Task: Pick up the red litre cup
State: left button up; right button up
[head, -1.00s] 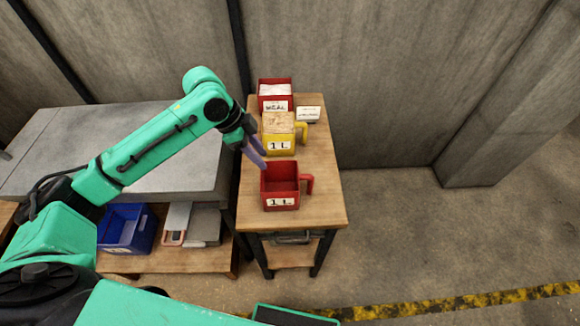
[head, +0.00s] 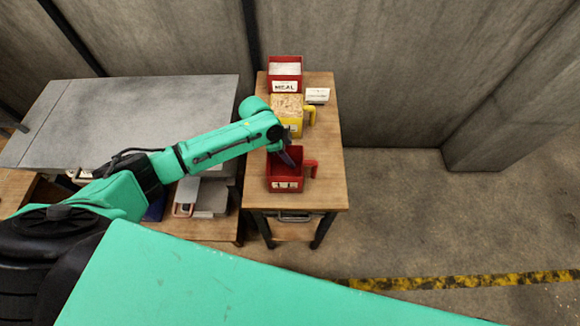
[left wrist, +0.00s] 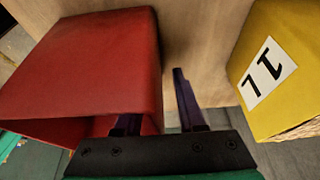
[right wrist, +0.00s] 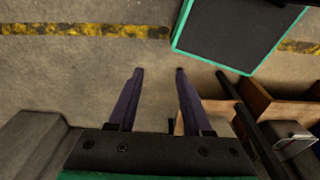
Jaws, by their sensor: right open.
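The red litre cup (head: 284,185) stands on the wooden table (head: 325,190) near its front end, with its handle on the right. It fills the left of the left wrist view (left wrist: 90,60). My left gripper (head: 287,157) is at the cup's back rim, fingers pointing down. In the left wrist view, one finger goes into the cup's mouth, its tip hidden by the wall. The other finger is outside, between the red cup and the yellow cup (left wrist: 280,70). A gap shows between that finger and the wall. My right gripper (right wrist: 159,72) is open and empty above the floor.
The yellow cup stands just behind the red one in the head view, with a red MEAL box (head: 285,86) and a small white card (head: 317,95) farther back. A grey-topped bench (head: 130,115) is on the left. Open floor lies right of the table.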

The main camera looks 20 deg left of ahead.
pick_arm(q)
grip_shut()
dwell(1.4)
